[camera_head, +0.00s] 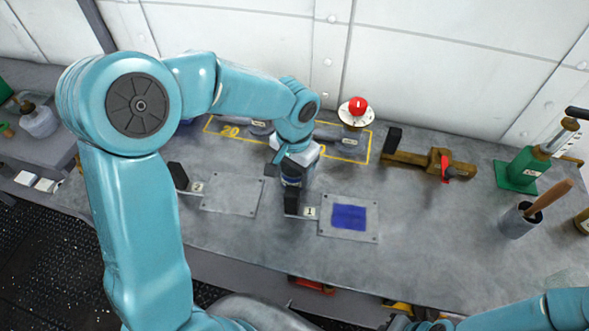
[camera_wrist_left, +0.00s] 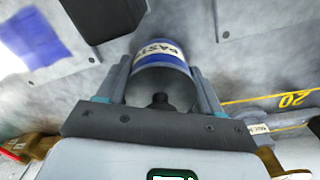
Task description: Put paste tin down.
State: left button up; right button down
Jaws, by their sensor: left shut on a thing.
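The paste tin (camera_head: 293,181) is a small blue can with a pale label. It also shows in the left wrist view (camera_wrist_left: 160,60), where the label reads PASTE. My left gripper (camera_head: 290,168) is shut on it, one finger on each side. The tin is over the grey bench, just behind the black block by plate 1; I cannot tell whether its base touches the bench. My arm and gripper hide its upper part in the head view. Part of my right arm shows at the lower right, but its gripper is not in view.
Plate 1 (camera_head: 326,228) has a blue patch (camera_head: 349,217); plate 2 (camera_head: 231,193) is bare. Black blocks (camera_head: 291,204) stand beside them. A yellow outline marked 20 holds grey parts and a red button (camera_head: 357,105). A wooden clamp (camera_head: 430,162) and green tool (camera_head: 523,168) stand right.

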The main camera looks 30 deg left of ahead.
pick_arm(q)
jog(key=shift+f, duration=0.2)
jog(key=o, duration=1.2)
jog(key=shift+r, duration=0.1)
